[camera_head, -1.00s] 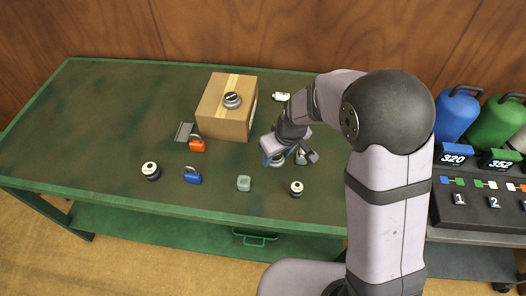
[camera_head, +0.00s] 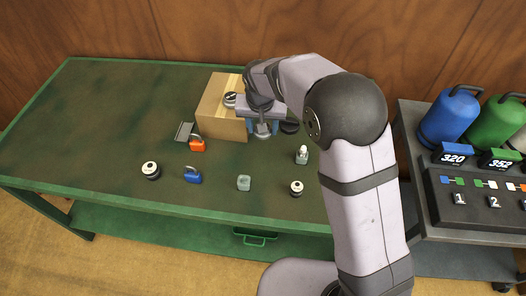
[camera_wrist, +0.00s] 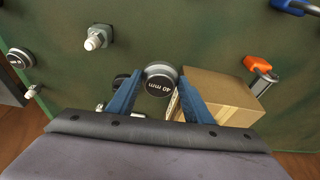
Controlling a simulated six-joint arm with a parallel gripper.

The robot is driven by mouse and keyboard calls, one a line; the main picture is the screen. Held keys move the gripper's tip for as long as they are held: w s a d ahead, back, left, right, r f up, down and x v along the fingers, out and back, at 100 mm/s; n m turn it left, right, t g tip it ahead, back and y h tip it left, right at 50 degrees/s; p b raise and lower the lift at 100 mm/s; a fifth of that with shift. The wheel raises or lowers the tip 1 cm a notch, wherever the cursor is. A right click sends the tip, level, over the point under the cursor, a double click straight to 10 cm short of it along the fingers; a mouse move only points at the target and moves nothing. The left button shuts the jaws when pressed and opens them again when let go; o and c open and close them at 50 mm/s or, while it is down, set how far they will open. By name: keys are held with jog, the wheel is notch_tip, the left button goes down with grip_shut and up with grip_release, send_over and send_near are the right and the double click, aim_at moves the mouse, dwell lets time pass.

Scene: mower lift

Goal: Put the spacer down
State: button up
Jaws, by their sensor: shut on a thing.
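My gripper (camera_head: 262,122) is near the right side of the cardboard box, above the green table (camera_head: 100,110). Its blue fingers (camera_wrist: 158,98) are shut on a round grey spacer (camera_wrist: 160,78) with a dark face marked "40 mm". The spacer also shows below the fingers in the head view (camera_head: 262,130). It appears to be off the table; its exact height cannot be told.
A black disc (camera_head: 289,127) lies just right of my gripper, with a bolt piece (camera_head: 302,155) in front. An orange padlock (camera_head: 197,145), blue padlock (camera_head: 193,177), clear block (camera_head: 244,183) and white-topped cylinders (camera_head: 297,188) stand nearer the front. The table's left is clear.

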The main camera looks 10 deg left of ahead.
dwell(0.5)
jog(key=p, duration=0.3)
send_near(263, 151)
jog(key=shift+x, duration=2.7)
jog(key=shift+w+f, duration=0.1)
jog(key=shift+w, duration=0.05)
jog(key=shift+f+b, duration=0.1)
jog(key=shift+b, duration=0.3)
jog(key=shift+f, duration=0.15)
jog(key=o, duration=1.2)
jog(key=shift+p, duration=0.3)
